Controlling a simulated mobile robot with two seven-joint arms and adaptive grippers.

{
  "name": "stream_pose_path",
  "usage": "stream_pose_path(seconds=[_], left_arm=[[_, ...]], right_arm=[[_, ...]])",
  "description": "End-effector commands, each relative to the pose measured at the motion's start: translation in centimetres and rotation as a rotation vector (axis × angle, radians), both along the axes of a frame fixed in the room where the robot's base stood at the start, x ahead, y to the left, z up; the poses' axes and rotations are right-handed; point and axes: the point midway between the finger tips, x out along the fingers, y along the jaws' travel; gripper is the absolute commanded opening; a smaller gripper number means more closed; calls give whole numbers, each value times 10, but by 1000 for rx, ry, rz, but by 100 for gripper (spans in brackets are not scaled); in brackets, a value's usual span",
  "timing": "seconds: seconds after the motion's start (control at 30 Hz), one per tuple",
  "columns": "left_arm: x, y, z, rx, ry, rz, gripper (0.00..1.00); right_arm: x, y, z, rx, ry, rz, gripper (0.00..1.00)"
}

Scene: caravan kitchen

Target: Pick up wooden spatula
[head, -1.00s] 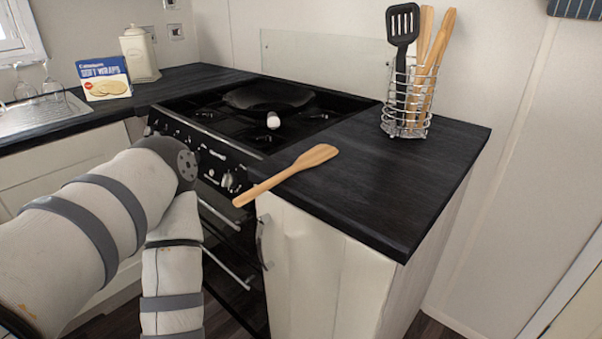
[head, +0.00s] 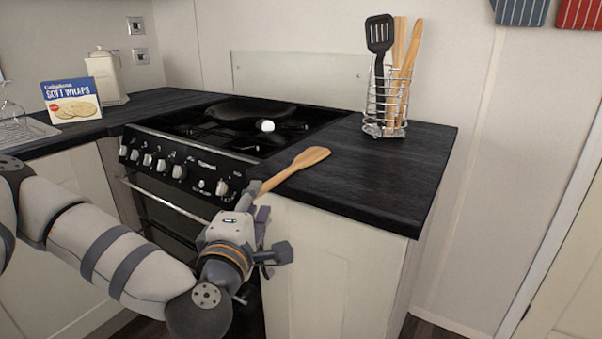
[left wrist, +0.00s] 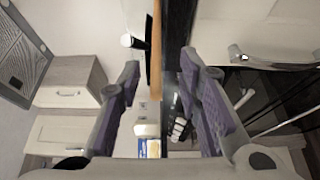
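The wooden spatula (head: 298,168) lies on the dark worktop (head: 375,185) beside the hob, its handle sticking out past the front edge. My left gripper (head: 266,222) is in front of the cabinet, close to the handle end. In the left wrist view its two purple-padded fingers (left wrist: 160,62) are spread apart with nothing clamped. The spatula shows there as a narrow wooden strip (left wrist: 156,50) between the finger lines, beside the worktop edge. The handle's end is partly hidden by the gripper in the head view. My right gripper is not in view.
The black stove (head: 185,165) with a dark pan (head: 250,110) stands left of the spatula. A wire utensil holder (head: 385,115) with a black slotted turner and wooden utensils stands at the worktop's back. A soft wraps box (head: 72,101) is at the far left. The worktop's right front is clear.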

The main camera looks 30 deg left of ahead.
Motion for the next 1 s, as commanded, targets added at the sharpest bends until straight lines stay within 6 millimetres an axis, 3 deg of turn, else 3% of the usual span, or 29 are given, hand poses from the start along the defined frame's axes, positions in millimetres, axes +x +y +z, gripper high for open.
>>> stream_pose_path(seconds=[0.3,0.53,0.67,1.0], left_arm=[[49,15,4,0,-4,-1,32],[51,15,4,1,-3,-1,30],[51,15,4,1,-3,-2,0],[50,15,4,1,-3,-2,0]], right_arm=[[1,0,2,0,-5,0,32],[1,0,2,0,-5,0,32],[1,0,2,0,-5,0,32],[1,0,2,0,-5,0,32]])
